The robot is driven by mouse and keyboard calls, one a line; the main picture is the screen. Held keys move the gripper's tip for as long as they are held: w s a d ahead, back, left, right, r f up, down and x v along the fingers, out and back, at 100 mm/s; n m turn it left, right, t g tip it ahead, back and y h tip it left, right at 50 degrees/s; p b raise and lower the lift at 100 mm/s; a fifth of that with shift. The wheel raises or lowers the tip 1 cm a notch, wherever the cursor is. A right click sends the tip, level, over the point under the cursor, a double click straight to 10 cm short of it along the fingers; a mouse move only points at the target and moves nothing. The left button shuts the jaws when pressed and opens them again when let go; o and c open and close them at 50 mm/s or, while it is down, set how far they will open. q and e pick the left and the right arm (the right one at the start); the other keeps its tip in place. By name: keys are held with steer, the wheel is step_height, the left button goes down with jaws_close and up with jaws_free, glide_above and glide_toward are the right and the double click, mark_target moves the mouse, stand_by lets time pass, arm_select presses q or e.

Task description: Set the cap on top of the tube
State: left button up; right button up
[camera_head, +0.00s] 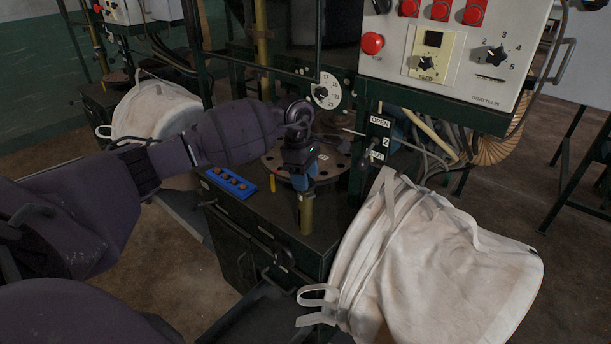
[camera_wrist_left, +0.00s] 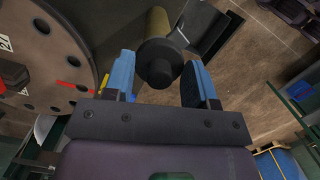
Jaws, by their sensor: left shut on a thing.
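My left gripper (camera_head: 304,184) points down over the brass-coloured upright tube (camera_head: 306,214) on the dark cabinet top. In the left wrist view its blue fingers (camera_wrist_left: 160,78) are on both sides of the dark round cap (camera_wrist_left: 160,62), which has a knob facing me, and it is shut on that cap. The tube (camera_wrist_left: 157,24) extends beyond the cap, roughly in line with it. I cannot tell whether the cap touches or sits on the tube's rim. In the head view the fingers hide the cap. My right gripper is not in view.
A blue tray (camera_head: 229,183) with several small brown pieces lies left of the tube. A round flange with bolt holes (camera_head: 274,161) is just behind. A white bulk bag (camera_head: 440,270) bulges at the right, and a control panel (camera_head: 450,50) stands above.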

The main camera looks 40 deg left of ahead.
arm_select(q)
steer(key=o, duration=1)
steer(key=shift+r, duration=0.1)
steer(key=shift+r+p, duration=1.15)
steer(key=shift+r, duration=2.3)
steer(key=shift+d+f, duration=0.1)
steer(key=shift+f, duration=0.05)
